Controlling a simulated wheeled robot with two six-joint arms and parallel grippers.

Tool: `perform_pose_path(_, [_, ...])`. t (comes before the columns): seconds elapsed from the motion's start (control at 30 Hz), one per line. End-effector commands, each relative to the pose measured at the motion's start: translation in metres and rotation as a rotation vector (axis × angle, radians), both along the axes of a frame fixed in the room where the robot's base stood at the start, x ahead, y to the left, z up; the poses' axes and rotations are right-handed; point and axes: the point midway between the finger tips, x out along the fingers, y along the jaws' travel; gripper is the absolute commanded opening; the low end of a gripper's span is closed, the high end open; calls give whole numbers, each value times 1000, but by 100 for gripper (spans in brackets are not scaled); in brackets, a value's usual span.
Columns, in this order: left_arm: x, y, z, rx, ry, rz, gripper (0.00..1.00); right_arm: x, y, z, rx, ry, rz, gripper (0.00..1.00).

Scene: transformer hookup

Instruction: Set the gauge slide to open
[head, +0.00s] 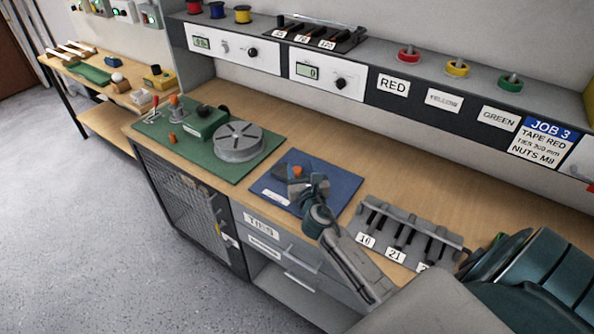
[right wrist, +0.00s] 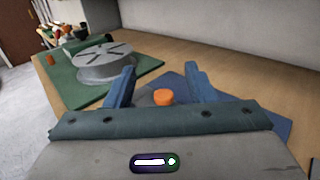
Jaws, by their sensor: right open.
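An orange knob (head: 297,171) stands on the blue mat (head: 340,181) in the middle of the bench; it looks like the gauge slide's handle. The gauge body under it is mostly hidden by my gripper, so its setting cannot be read. My right gripper (head: 306,184) is low over the mat at the knob. In the right wrist view its two blue fingers (right wrist: 160,70) are spread wide, and the orange knob (right wrist: 163,97) shows between them with space on both sides. My left gripper is not in view.
A green mat (head: 190,160) left of the blue one carries a grey slotted disc (head: 238,141), a green box (head: 204,121) and small levers. A grey rack (head: 410,228) with numbered slots stands right of the blue mat. Bare wood lies behind the blue mat.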

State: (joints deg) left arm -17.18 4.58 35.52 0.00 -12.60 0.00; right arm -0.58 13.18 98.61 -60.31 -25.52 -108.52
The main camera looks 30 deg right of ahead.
Motion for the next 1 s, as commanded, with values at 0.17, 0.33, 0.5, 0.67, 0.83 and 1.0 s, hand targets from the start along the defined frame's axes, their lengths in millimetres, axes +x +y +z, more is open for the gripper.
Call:
perform_pose_path(0.17, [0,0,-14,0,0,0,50,0,0,-33,2,3,0,50])
perform_pose_path(0.33, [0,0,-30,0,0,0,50,-1,0,-72,6,3,-1,50])
perform_pose_path(0.5, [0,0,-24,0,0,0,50,26,-11,-72,5,-2,-2,50])
perform_pose_path(0.67, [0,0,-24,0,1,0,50,50,-21,-74,6,0,-1,50])
perform_pose_path(0.83, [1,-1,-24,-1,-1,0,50,65,-27,-75,7,-1,-2,50])
perform_pose_path(1.0, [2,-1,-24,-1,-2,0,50,69,-29,-74,7,-1,-1,50])
